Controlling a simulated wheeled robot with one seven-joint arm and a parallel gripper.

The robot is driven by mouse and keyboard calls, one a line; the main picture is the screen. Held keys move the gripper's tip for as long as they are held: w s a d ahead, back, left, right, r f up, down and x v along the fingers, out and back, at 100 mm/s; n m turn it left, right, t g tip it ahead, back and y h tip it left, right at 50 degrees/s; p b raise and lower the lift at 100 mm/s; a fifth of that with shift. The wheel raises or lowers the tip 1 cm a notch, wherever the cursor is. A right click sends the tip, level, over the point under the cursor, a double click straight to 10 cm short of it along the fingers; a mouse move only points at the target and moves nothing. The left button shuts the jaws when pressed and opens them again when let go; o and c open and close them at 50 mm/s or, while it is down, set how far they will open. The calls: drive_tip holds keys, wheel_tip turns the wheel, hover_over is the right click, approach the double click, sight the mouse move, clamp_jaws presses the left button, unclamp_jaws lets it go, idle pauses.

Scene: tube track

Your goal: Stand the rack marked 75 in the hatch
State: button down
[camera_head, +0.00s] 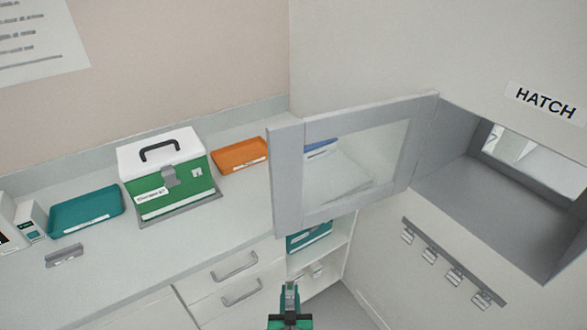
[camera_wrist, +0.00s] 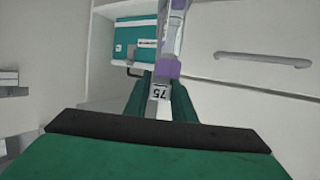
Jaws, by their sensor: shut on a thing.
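The hatch (camera_head: 480,205) is a grey-lined opening in the wall at the right of the head view, under a HATCH sign. Its framed glass door (camera_head: 288,180) stands open, swung out to the left. My gripper (camera_head: 289,302) is low in the middle of the head view, below and left of the hatch and apart from it. In the wrist view my green fingers (camera_wrist: 160,108) are shut on the rack marked 75 (camera_wrist: 160,93), whose label reads upside down. A purple-capped tube (camera_wrist: 167,68) shows in the rack. My gripper hides the rack's lower part.
A counter (camera_head: 190,250) holds a teal tray (camera_head: 86,210), a green-and-white box (camera_head: 168,185) and an orange tray (camera_head: 239,154). A hook rail (camera_head: 452,262) is fixed below the hatch. A teal box (camera_head: 308,240) sits on a shelf under the counter.

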sight(293, 304)
drive_tip(key=shift+d+r, duration=0.1)
drive_tip(key=shift+d, duration=0.35)
drive_tip(key=s+f, duration=0.2)
drive_tip(key=f, duration=0.1)
drive_tip(key=s+f, duration=0.3)
drive_tip(key=shift+d, duration=0.1)
